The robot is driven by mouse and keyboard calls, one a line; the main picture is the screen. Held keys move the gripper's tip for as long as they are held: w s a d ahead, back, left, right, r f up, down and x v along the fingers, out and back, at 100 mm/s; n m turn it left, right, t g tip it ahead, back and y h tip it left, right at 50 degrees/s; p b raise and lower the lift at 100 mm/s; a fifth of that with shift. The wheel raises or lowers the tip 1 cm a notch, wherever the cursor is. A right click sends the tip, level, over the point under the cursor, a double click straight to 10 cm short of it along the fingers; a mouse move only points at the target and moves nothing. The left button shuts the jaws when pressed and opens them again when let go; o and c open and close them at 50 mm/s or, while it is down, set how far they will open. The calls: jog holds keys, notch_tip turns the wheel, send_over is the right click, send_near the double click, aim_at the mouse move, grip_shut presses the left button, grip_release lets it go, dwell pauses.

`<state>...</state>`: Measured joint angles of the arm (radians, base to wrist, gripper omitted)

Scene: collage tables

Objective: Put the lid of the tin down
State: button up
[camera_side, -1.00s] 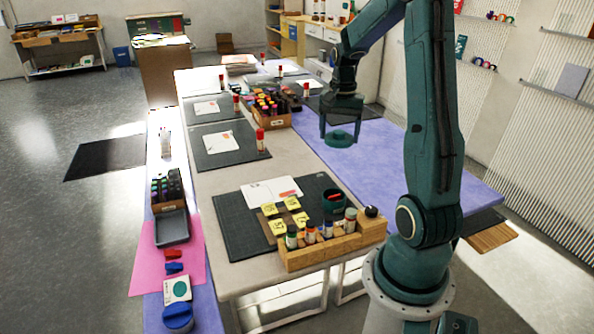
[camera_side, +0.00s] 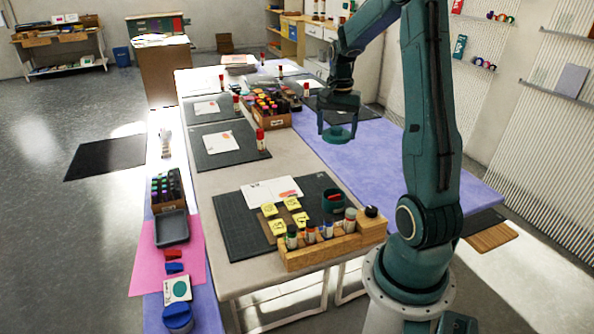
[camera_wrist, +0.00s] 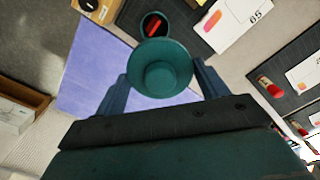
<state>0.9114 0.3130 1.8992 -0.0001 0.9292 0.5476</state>
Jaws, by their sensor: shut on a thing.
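My gripper (camera_side: 338,130) is shut on the round teal lid (camera_side: 337,134), with one finger on each side of it. In the side view the lid shows in front of the purple surface. The lid also shows between the fingers in the wrist view (camera_wrist: 160,72). The dark teal tin (camera_side: 334,203) stands open on the near part of the table, with something red inside. It also shows beyond the lid in the wrist view (camera_wrist: 153,28). The exact height of the lid above the surface is hard to tell.
A wooden rack (camera_side: 326,250) with several small bottles stands by the tin. A dark mat (camera_side: 236,232) carries yellow notes and cards. A box of colored markers (camera_side: 272,121) stands farther back. The purple surface (camera_side: 410,160) right of the table is largely clear.

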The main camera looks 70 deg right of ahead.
send_over(318, 185)
notch_tip(318, 185, down, 3)
jog(key=shift+f, duration=0.2)
jog(key=shift+f, duration=0.1)
notch_tip(318, 185, down, 16)
jog(key=shift+r, duration=0.2)
dwell(0.4)
jog(key=shift+f, duration=0.1)
jog(key=shift+f, duration=2)
jog(key=shift+f, duration=0.1)
jog(key=o, duration=0.9)
jog(key=shift+o, duration=0.2)
